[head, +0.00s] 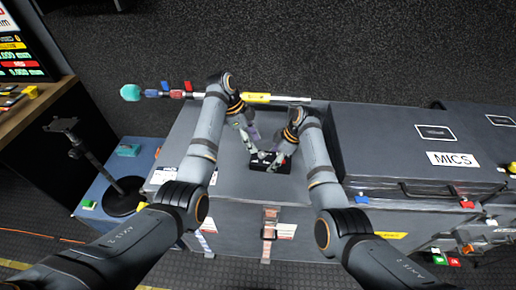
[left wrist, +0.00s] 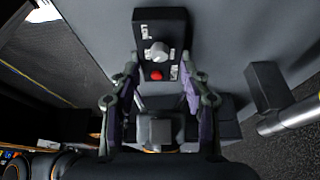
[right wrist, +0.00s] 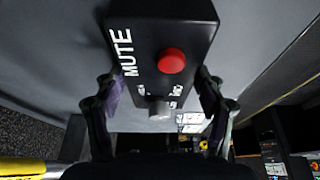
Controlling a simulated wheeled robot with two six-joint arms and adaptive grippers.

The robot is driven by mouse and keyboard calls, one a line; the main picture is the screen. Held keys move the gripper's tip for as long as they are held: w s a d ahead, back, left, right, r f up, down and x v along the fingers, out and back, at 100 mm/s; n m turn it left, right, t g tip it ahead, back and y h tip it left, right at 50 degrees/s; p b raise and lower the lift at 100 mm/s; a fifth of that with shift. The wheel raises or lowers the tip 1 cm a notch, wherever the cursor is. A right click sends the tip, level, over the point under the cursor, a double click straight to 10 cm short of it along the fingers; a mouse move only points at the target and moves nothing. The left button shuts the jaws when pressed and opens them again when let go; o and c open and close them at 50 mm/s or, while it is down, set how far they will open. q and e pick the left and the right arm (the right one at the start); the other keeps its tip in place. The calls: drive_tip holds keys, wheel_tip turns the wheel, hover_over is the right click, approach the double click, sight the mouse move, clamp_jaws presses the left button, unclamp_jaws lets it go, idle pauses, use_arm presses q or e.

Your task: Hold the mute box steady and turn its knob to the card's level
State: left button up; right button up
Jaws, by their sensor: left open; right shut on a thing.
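The black mute box (head: 284,167) lies on top of the grey case. In the left wrist view the mute box (left wrist: 143,27) shows a silver knob (left wrist: 158,53), a red button (left wrist: 157,74) and white lettering too small to read. The right wrist view shows its "MUTE" lettering and the red button (right wrist: 172,61), with the knob (right wrist: 159,108) partly hidden. My right gripper (right wrist: 155,90) is shut on the box, fingers on both sides. My left gripper (left wrist: 158,84) is open, fingers spread, close to the knob and apart from it. I cannot pick out the level card.
The grey case (head: 240,182) has free top around the box. A rod with a teal foam tip (head: 130,92) lies along its far edge. A case marked "MICS" (head: 390,150) stands at right. A blue case (head: 115,180) with a black stand (head: 125,197) is at left.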

use_arm(q)
drive_tip(key=v, duration=0.6)
drive_tip(key=shift+r, duration=0.35)
drive_tip(key=shift+a, duration=0.15)
use_arm(e)
drive_tip(key=o, duration=1.5)
drive_tip(key=shift+c, duration=0.2)
drive_tip(key=shift+r, duration=0.15)
